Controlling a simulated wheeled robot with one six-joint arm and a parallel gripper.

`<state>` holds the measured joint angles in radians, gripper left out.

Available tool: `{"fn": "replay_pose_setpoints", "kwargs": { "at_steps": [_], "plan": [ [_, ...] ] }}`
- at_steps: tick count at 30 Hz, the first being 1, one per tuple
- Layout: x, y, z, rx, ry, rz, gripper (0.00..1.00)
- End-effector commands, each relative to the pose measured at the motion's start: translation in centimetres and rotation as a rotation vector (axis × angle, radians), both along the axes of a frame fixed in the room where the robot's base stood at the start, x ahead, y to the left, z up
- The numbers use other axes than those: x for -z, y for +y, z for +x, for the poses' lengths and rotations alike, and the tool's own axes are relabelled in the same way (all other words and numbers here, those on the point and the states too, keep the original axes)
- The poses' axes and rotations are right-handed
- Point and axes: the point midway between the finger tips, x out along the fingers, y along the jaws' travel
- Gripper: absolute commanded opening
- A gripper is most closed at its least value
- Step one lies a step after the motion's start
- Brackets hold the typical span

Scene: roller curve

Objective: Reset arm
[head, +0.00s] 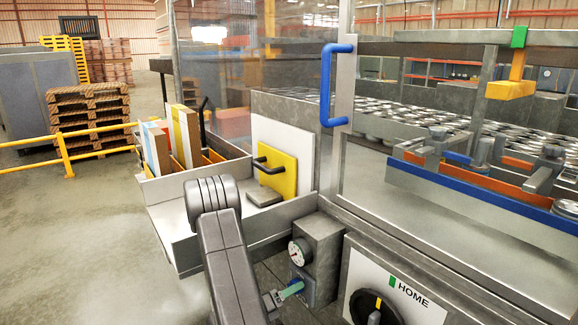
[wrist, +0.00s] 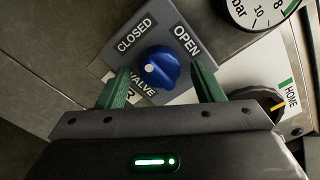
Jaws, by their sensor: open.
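My arm reaches down in the head view, and my gripper (head: 284,293) is small beside the valve plate. In the wrist view my gripper (wrist: 161,86) is open, with its green fingers on either side of the blue valve knob (wrist: 160,68). The fingers stand apart from the knob, with gaps on both sides. The knob has a white dot on its left part and sits on a grey plate (wrist: 188,24) marked CLOSED, OPEN and VALVE. Whether the fingertips reach the plate is hard to tell.
A pressure gauge (head: 302,250) sits just above the valve. The black HOME dial (head: 375,307) is to the right. A tray (head: 180,232) with upright boards and a yellow handled plate (head: 277,170) lies behind my arm. A blue door handle (head: 328,85) is above.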

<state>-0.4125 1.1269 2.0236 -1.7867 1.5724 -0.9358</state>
Motion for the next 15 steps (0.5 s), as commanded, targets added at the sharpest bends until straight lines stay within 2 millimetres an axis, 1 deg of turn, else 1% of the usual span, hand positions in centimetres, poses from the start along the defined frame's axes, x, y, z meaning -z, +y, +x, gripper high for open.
{"fn": "replay_pose_setpoints", "kwargs": {
  "at_steps": [1, 3, 9, 15],
  "plan": [
    [0.48, 0.02, 0.01, 0.0, -0.04, 0.029, 0.61],
    [0.53, 0.03, 0.02, 0.0, -0.095, 0.069, 0.61],
    [0.53, 0.07, 0.08, -0.001, -0.254, 0.184, 0.61],
    [0.41, 0.08, 0.1, 0.0, -0.373, 0.269, 0.61]
  ]
}}
